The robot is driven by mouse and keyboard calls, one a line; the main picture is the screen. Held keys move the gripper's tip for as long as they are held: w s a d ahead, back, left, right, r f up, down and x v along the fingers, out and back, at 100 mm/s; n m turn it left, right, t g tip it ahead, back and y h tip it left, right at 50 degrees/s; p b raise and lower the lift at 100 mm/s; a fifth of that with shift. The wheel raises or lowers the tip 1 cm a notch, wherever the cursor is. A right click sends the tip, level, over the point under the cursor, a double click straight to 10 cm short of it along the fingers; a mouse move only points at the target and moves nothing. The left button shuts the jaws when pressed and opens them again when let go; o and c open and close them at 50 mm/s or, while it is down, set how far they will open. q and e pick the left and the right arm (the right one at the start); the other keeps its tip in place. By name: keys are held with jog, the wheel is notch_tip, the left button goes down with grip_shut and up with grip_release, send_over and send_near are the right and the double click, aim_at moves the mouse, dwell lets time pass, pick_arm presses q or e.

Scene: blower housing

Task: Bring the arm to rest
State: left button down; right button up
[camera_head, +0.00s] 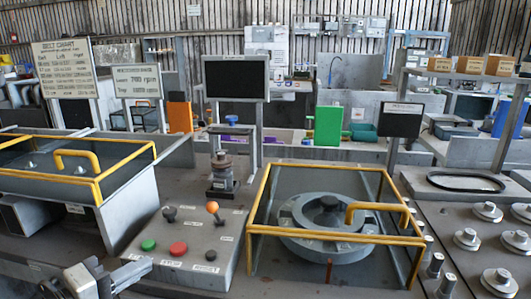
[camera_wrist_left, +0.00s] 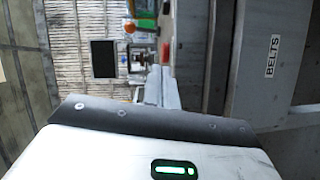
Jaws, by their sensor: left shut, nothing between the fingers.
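My left gripper (camera_head: 136,272) is at the bottom left of the head view, in front of the grey control panel (camera_head: 225,222). Its fingers are shut with nothing between them, and they point right, touching nothing that I can make out. The shut fingers also show in the left wrist view (camera_wrist_left: 161,88), beyond the white wrist housing. My right gripper is in neither view.
The panel has green (camera_head: 148,245) and red (camera_head: 178,249) buttons and an orange-knobbed lever (camera_head: 213,208). A yellow-framed guard (camera_head: 333,239) surrounds a round grey housing (camera_head: 330,226). Another yellow-framed guard (camera_head: 80,184) stands left. Several pegs and knobs (camera_head: 466,238) stand right.

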pick_arm(q)
jog(key=s+d+f+m+g+y, duration=0.1)
jog(key=s+d+f+m, duration=0.2)
jog(key=f, duration=0.4)
jog(key=s+d+f+m+g+y, duration=0.1)
jog(key=s+d+f+m+y, duration=0.1)
jog(key=s+d+f+m, duration=0.2)
jog(key=s+d+f+m+g+y, duration=0.2)
jog(key=s+d+f+m, duration=0.2)
jog(key=f, duration=0.7)
jog(key=shift+s+m, duration=0.6)
jog(key=shift+s, duration=0.55)
